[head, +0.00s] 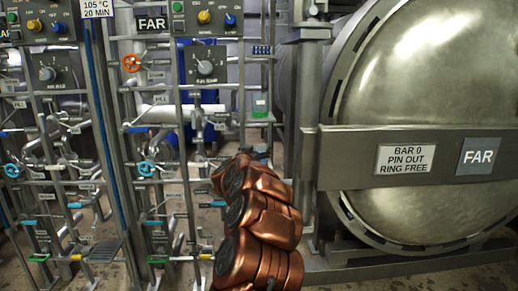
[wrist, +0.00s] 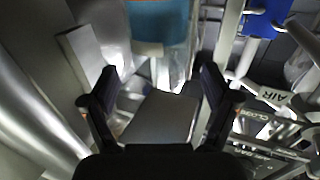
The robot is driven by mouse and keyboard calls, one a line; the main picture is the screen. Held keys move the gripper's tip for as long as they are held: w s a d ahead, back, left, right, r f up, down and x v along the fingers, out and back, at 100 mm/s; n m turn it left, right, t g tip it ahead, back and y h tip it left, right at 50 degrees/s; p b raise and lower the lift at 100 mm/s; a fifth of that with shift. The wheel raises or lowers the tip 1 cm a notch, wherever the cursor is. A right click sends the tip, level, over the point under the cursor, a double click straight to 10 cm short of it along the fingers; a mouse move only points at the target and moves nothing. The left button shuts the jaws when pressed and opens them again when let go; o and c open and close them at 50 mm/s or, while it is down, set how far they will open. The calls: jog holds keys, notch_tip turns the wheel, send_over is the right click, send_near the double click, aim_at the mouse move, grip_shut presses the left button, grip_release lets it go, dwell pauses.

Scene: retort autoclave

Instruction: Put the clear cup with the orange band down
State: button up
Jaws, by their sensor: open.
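My gripper (wrist: 158,82) is open in the wrist view, with its two dark fingers spread apart to left and right. Nothing is clearly held between them. A grey flat-topped block (wrist: 158,115) shows between and below the fingers. Beyond the fingertips is a teal-blue surface (wrist: 160,22) with a pale orange-tinted patch at its lower edge. I cannot tell whether it belongs to the clear cup with the orange band. I cannot make out that cup for certain in either view. In the head view my copper-coloured arm hides most of the gripper.
A large round autoclave door (head: 430,75) with a crossbar (head: 345,160) stands at right. Pipe racks with an orange handwheel (head: 131,63) and a blue handwheel (head: 146,169) fill the left. A small white-and-green item (head: 260,104) is behind my arm. Free room is narrow.

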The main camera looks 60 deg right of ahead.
jog(key=p+v, duration=0.1)
jog(key=v, duration=0.7)
jog(key=shift+a, duration=0.15)
